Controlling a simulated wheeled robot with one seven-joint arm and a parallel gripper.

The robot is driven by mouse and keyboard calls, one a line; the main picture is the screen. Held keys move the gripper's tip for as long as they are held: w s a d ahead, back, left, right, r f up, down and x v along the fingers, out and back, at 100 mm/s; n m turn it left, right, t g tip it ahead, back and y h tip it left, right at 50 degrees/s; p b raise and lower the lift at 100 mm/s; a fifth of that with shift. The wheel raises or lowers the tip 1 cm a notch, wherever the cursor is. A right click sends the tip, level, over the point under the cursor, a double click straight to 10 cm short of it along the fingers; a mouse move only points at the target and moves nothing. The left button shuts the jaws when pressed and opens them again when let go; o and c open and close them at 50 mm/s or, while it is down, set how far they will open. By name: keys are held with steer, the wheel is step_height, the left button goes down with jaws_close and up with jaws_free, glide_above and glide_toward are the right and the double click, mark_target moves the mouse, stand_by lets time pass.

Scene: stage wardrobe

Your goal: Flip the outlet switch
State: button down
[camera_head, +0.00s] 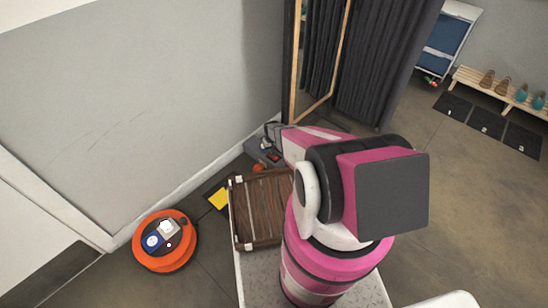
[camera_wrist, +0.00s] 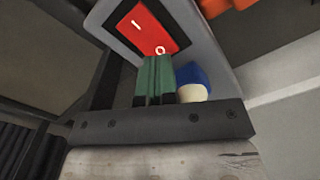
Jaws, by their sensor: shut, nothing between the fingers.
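The outlet switch (camera_wrist: 152,27) is a red rocker with white I and O marks, set in a dark frame on a grey housing in the wrist view. My gripper (camera_wrist: 155,62) has its green fingers shut together with nothing between them. The fingertips are at the lower edge of the rocker, close to the O mark; I cannot tell whether they touch it. In the head view, a grey unit (camera_head: 262,152) lies low by the wall at the end of my arm, and my arm partly hides it. The switch itself is not clear there.
A blue and cream piece (camera_wrist: 193,80) sits right beside my fingers. A brown slatted wooden case (camera_head: 256,212) stands left of my arm. An orange round object (camera_head: 165,262) is on the floor. A framed mirror (camera_head: 318,100) and dark curtain (camera_head: 385,60) stand behind.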

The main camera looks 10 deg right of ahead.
steer(key=shift+f, duration=1.15)
stand_by(0.7)
steer(key=shift+r, duration=3.55)
steer(key=shift+s+r, duration=0.1)
steer(key=shift+r, duration=0.1)
steer(key=s+r, duration=0.7)
steer(key=r, duration=0.5)
steer(key=s+r, duration=0.7)
steer(key=r, duration=0.6)
steer(key=s+r+m, duration=0.1)
steer(key=s+r, duration=0.6)
steer(key=r, duration=0.6)
steer(key=shift+r, duration=0.15)
